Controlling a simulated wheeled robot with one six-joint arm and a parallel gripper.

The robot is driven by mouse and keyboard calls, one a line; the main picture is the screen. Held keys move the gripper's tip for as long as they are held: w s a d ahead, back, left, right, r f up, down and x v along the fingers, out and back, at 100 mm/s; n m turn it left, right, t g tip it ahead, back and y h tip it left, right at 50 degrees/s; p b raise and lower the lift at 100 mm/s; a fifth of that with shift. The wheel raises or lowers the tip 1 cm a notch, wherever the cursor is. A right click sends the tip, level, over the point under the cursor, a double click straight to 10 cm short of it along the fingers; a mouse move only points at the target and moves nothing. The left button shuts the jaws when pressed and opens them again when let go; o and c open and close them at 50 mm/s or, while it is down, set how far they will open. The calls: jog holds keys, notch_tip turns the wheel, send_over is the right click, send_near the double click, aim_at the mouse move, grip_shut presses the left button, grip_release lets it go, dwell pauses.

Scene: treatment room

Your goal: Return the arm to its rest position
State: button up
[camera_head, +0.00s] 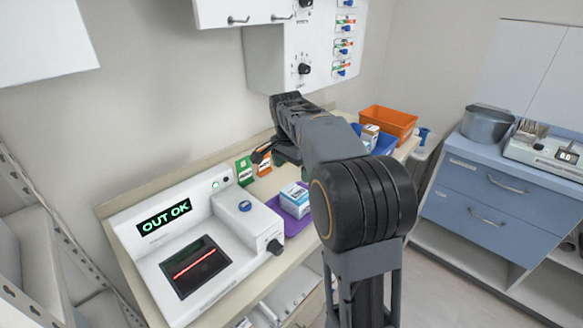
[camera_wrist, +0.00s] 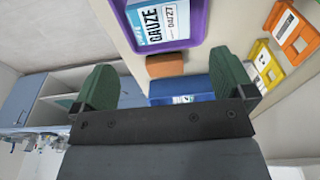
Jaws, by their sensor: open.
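My arm reaches out over the counter in the head view, bent at its wrist. My gripper (camera_head: 268,154) hangs above the back of the counter, near the small green and orange card stands. In the wrist view its two dark green fingers (camera_wrist: 165,68) are spread wide apart, with nothing between them. A white and blue gauze box (camera_head: 295,196) sits in a purple tray (camera_head: 297,211) on the counter. The box also shows in the wrist view (camera_wrist: 157,22), beyond the fingers and apart from them.
A white device (camera_head: 150,256) with an "OUT OK" display fills the counter's left end. A blue bin (camera_head: 384,145) and an orange bin (camera_head: 388,121) stand at the right. A wall panel with knobs (camera_head: 283,62) hangs above my arm. Blue drawers (camera_head: 480,190) stand right.

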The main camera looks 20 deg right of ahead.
jog(key=s+a+f+n+t+p, duration=0.1)
jog(key=s+a+n, duration=0.2)
jog(key=s, duration=0.4)
jog(key=s+a+f+n+t+p, duration=0.1)
jog(key=s+a+n, duration=0.2)
jog(key=s+n, duration=0.3)
jog(key=s+a+f+n+t+y+p, duration=0.1)
jog(key=s+a+n, duration=0.2)
jog(key=s, duration=0.4)
jog(key=shift+s+a+n+p, duration=0.2)
jog(key=shift+s+n+p, duration=0.15)
jog(key=shift+n, duration=0.35)
